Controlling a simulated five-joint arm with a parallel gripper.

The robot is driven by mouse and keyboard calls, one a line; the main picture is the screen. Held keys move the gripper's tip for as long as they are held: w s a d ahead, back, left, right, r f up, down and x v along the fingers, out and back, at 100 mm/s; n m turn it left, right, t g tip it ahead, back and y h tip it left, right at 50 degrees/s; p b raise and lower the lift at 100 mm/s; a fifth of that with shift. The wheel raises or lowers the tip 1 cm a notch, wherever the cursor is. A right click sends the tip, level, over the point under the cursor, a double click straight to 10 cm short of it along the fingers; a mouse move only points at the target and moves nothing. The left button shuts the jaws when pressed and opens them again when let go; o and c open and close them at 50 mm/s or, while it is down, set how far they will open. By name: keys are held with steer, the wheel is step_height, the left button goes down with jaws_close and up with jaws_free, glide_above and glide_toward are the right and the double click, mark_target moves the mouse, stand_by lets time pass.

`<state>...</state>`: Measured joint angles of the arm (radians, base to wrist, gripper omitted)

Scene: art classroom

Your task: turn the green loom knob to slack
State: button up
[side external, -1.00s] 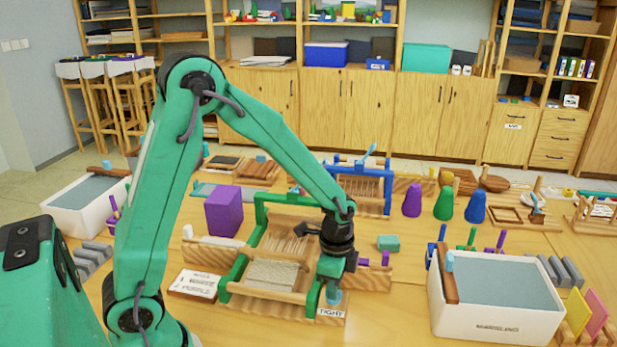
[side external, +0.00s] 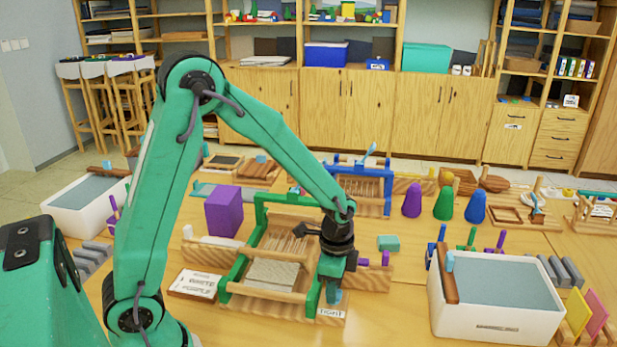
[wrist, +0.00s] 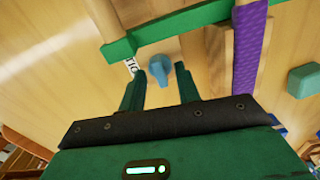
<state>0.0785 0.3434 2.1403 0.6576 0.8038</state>
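The green loom (side external: 262,225) stands on the table in the side view, with pale threads and a half-woven cloth. Its knob (side external: 334,297) is light blue and sits at the loom's front right corner, beside a white label (side external: 331,314) that reads TIGHT. The knob also shows in the wrist view (wrist: 152,62), just past my fingertips. My gripper (side external: 331,287) points down over the knob. In the wrist view, its two dark green fingers (wrist: 160,73) are apart, one on each side of the knob's near end. Whether they touch it I cannot tell.
A blue loom (side external: 362,188) stands behind. A purple block (side external: 223,211) is left of the green loom, and a white marbling tray (side external: 500,312) is to the right. A small green block (side external: 388,243) lies nearby.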

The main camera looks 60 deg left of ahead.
steer(key=shift+r, duration=0.1)
steer(key=shift+r, duration=3.85)
steer(key=shift+n, duration=0.6)
steer(key=shift+f, duration=0.15)
steer(key=shift+f, duration=3.85)
jaws_close()
